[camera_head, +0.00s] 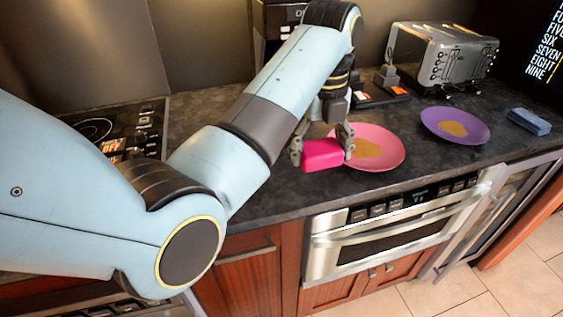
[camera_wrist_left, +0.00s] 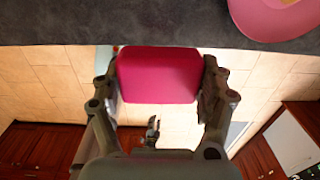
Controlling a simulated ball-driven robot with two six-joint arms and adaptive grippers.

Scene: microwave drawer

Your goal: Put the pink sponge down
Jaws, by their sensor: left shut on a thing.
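The pink sponge (camera_head: 322,154) is a bright pink block held between the fingers of my left gripper (camera_head: 322,148), by the left side of the pink plate in the head view. In the left wrist view the sponge (camera_wrist_left: 158,74) fills the space between both fingers of my left gripper (camera_wrist_left: 160,85), which is shut on it. Floor tiles show beyond the sponge there, with the counter edge at the top. The gap between sponge and counter is hard to judge. My right gripper is not clearly in view.
The pink plate (camera_head: 386,138) and purple plate (camera_head: 470,119) each bear a tan patch. A blue sponge (camera_head: 529,121) lies at the right of the dark counter (camera_head: 228,205). A toaster (camera_head: 440,55) stands behind. A microwave drawer (camera_head: 385,232) is below the counter's front edge.

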